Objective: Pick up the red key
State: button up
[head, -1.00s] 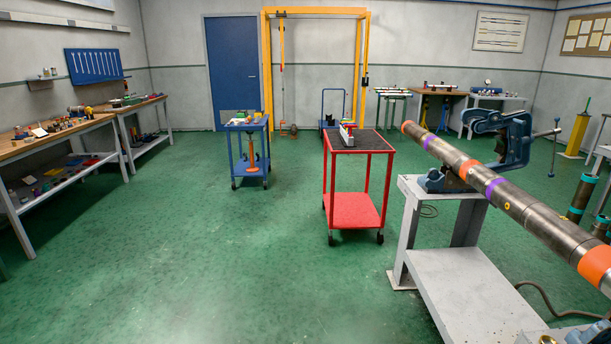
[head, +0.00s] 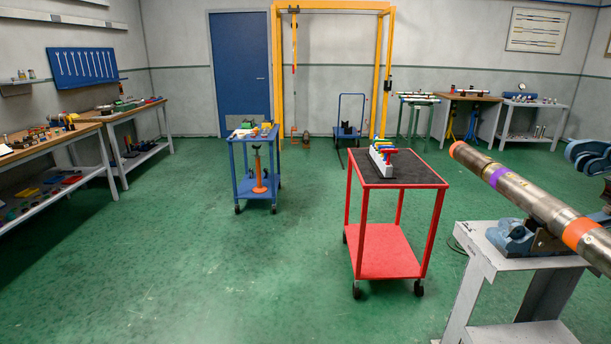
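A small red item (head: 391,150) stands at the right end of a white holder (head: 381,161) on the red cart's dark top. It may be the red key, but it is too small to tell its shape. Green, yellow and blue items stand beside it in the same holder. The red cart (head: 384,254) is ahead and right of centre. My gripper is not in view.
A blue cart (head: 258,188) stands left of the red cart. A long pipe (head: 519,191) in a vise on a grey stand (head: 480,268) reaches in from the right. Workbenches (head: 46,147) line the left wall. The green floor (head: 230,285) at centre-left is clear.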

aim_at(388, 151)
jog(key=i+j+z, duration=0.15)
jog(key=i, duration=1.7)
jog(key=i+u, duration=0.1)
jog(key=i, duration=0.5)
jog(key=i+l, duration=0.2)
jog(key=i, duration=0.4)
jog(key=i+l+u, duration=0.15)
jog(key=i, duration=0.45)
